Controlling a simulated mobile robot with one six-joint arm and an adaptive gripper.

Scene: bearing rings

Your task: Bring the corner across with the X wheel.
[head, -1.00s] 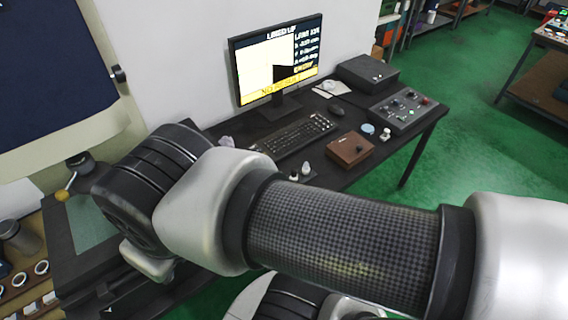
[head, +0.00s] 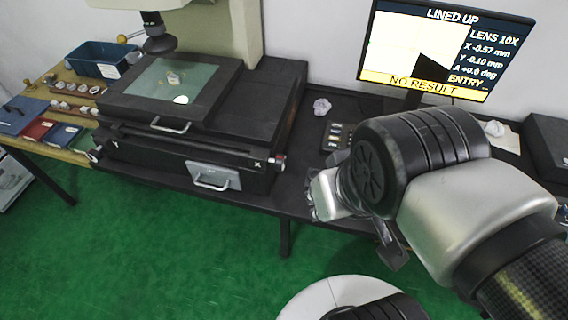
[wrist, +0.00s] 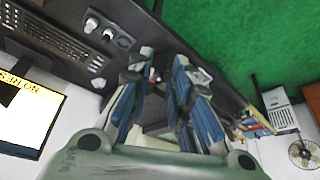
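The X wheel (head: 279,161) is a small knob at the right end of the measuring stage's front, beside a white X mark. The stage (head: 225,107) has a glass plate with a small pale part (head: 173,79) on it. The monitor (head: 446,50) reads LINED UP, LENS 10X, X -0.57 mm, Y -0.10 mm, A +0.0 deg, NO RESULT. A dark corner (head: 433,68) shows at the lower right of its bright field. My gripper (wrist: 164,55) has its two blue fingers apart, with nothing seen gripped. In the head view it is mostly hidden, right of the X wheel.
A blue bin (head: 100,62) and several rings in holders stand on the wooden bench at left. A small dark block with buttons (head: 338,135) and a crumpled white piece (head: 322,106) lie on the table right of the stage. The green floor in front is clear.

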